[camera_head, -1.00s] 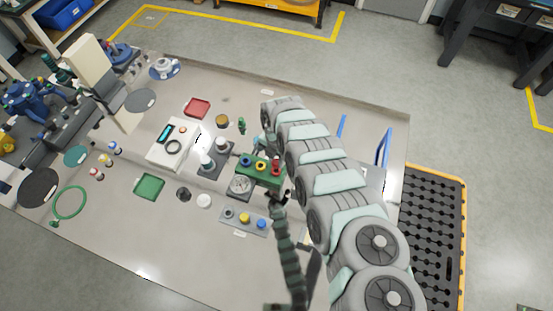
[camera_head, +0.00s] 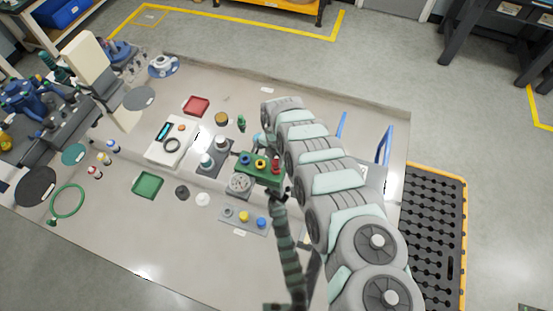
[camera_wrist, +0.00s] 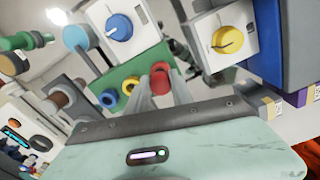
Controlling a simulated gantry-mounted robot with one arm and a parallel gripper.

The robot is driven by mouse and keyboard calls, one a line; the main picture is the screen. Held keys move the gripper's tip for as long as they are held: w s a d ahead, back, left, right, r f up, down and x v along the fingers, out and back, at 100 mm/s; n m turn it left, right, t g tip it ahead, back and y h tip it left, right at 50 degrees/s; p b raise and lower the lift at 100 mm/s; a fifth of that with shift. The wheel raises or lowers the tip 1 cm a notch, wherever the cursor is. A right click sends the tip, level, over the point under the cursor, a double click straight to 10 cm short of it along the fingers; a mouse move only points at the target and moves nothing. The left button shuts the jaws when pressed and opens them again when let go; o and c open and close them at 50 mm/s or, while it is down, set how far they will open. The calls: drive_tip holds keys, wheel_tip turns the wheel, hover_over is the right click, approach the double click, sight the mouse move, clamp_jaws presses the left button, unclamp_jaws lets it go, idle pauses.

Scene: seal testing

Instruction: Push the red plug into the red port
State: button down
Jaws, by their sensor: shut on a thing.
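The green block (camera_head: 247,172) stands mid-table in the head view. It carries a blue port (camera_head: 245,158), a yellow port (camera_head: 260,163) and, at its right end, the red port. In the wrist view the block (camera_wrist: 126,71) lies ahead, with the blue port (camera_wrist: 107,98), the yellow port (camera_wrist: 130,85) and the red port (camera_wrist: 160,67) in a row. My gripper (camera_wrist: 164,92) is shut on the red plug (camera_wrist: 160,84), which overlaps the red port in that view. I cannot tell how deep the plug sits.
A grey holder (camera_head: 236,226) with a yellow plug (camera_head: 244,216) and a blue plug (camera_head: 261,222) lies in front of the block. A round gauge (camera_head: 239,183) stands close by. A grey stand (camera_head: 214,160) is to the left.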

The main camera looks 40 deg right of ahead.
drive_tip(key=shift+f+b, duration=1)
drive_tip(key=shift+f, duration=0.3)
drive_tip(key=c, duration=1)
unclamp_jaws()
drive_tip(key=shift+c, duration=0.2)
wheel_tip(320, 180, up, 7)
drive_tip(key=p, duration=0.6)
drive_tip(key=shift+r, duration=0.15)
